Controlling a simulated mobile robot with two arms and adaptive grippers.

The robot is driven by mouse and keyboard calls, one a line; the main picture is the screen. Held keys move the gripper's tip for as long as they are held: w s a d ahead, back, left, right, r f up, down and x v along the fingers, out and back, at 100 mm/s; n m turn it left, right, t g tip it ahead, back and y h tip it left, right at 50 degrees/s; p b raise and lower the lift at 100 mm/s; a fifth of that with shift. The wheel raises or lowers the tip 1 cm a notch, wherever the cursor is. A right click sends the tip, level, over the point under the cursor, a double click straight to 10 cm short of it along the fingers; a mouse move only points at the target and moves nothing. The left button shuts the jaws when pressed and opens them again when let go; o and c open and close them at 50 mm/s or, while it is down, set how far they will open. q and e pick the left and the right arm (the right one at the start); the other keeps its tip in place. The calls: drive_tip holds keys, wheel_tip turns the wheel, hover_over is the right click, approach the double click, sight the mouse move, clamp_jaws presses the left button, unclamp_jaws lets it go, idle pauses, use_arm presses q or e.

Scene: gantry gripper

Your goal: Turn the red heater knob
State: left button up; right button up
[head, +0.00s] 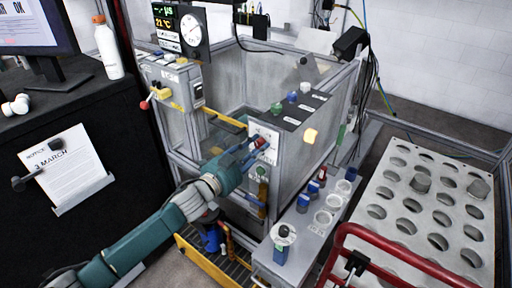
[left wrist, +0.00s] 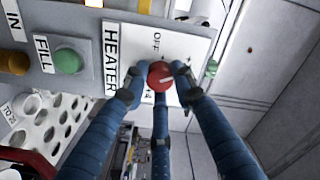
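The red heater knob (left wrist: 160,75) sits on a pale panel (left wrist: 180,45) marked HEATER and OFF in the left wrist view. It has a light line across its face. My left gripper (left wrist: 158,85) has its blue fingers around the knob, with fingertips at its left and right sides and a third finger below. The fingertips look close against the knob. In the head view the knob (head: 260,143) shows as a small red spot at the tips of my left gripper (head: 252,150). My right gripper does not show.
A red tubular frame (head: 385,235) and a perforated rack (head: 440,205) stand at the right.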

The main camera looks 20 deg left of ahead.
use_arm(q)
drive_tip(key=o, duration=0.4)
drive_tip(key=shift+o, duration=0.2)
drive_tip(key=shift+s, duration=0.1)
drive_tip(key=shift+s+a, duration=0.1)
drive_tip(key=shift+s, duration=0.2)
drive_tip(key=v, duration=1.1)
drive_tip(key=shift+s+r, duration=0.1)
